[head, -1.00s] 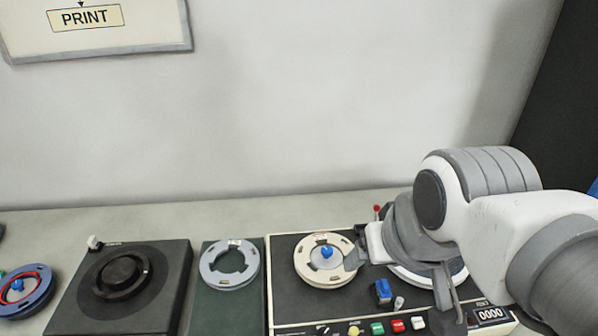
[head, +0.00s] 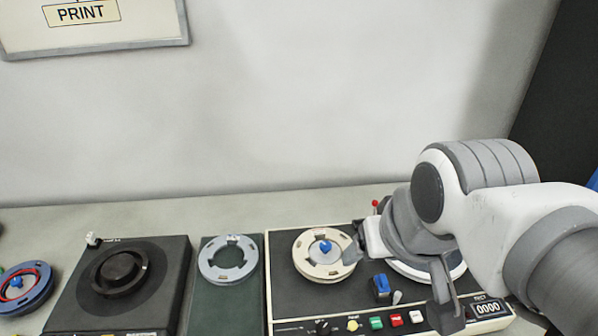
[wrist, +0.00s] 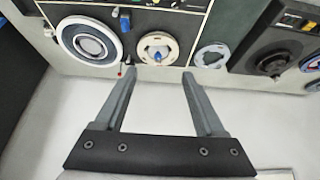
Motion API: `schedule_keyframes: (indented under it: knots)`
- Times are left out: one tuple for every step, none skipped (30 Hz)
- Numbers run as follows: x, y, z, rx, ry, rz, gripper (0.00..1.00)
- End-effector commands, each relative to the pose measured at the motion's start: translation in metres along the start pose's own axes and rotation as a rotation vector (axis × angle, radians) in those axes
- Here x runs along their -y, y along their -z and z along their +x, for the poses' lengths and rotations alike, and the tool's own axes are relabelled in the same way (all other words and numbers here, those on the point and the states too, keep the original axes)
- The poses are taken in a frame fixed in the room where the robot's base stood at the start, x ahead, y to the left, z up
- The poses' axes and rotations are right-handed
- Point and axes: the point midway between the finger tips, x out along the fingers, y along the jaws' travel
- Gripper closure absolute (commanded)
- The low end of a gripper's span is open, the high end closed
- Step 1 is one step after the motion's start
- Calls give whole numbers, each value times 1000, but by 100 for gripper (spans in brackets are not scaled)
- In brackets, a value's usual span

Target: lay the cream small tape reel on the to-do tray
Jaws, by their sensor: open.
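The cream small tape reel (head: 311,269) lies flat on the left spindle of the tape machine, around a blue-topped hub (head: 326,247). It also shows in the wrist view (wrist: 144,44), just beyond my fingertips. My gripper (wrist: 159,72) is open and empty, its two fingers apart with the reel ahead of the gap. In the head view a fingertip overlaps the reel's right edge; I cannot tell whether it touches. A dark green flat tray (head: 222,310) stands left of the machine with a grey-blue reel (head: 229,282) on it. I see no to-do label.
The tape machine (head: 290,318) has coloured buttons, a blue knob (head: 381,287) and a larger white reel (wrist: 90,41), partly hidden by my arm in the head view. A black turntable-like unit (head: 75,290) and a blue reel (head: 40,295) are at the left. A wall rises behind.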

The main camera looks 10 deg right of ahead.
Motion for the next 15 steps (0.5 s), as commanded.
schedule_keyframes:
  knots:
    - [0, 0, 0, 0, 0, 0, 28]
    - [0, 0, 0, 0, 0, 0, 28]
    - [0, 0, 0, 0, 0, 0, 30]
    - [0, 0, 0, 0, 0, 0, 35]
    - [0, 0, 0, 1, 0, -1, 41]
    - [0, 2, 1, 3, 0, -5, 48]
    - [0, 3, 2, 6, 0, -9, 53]
    - [1, 5, 3, 10, -1, -15, 59]
    - [1, 9, 6, 15, -1, -26, 61]
    - [2, 13, 9, 21, -1, -37, 61]
    - [2, 17, 13, 29, 0, -51, 61]
    - [4, 23, 18, 39, 1, -71, 61]
    - [4, 28, 23, 47, 2, -88, 61]
    - [5, 33, 29, 55, 3, -106, 61]
    - [6, 40, 37, 67, 6, -130, 61]
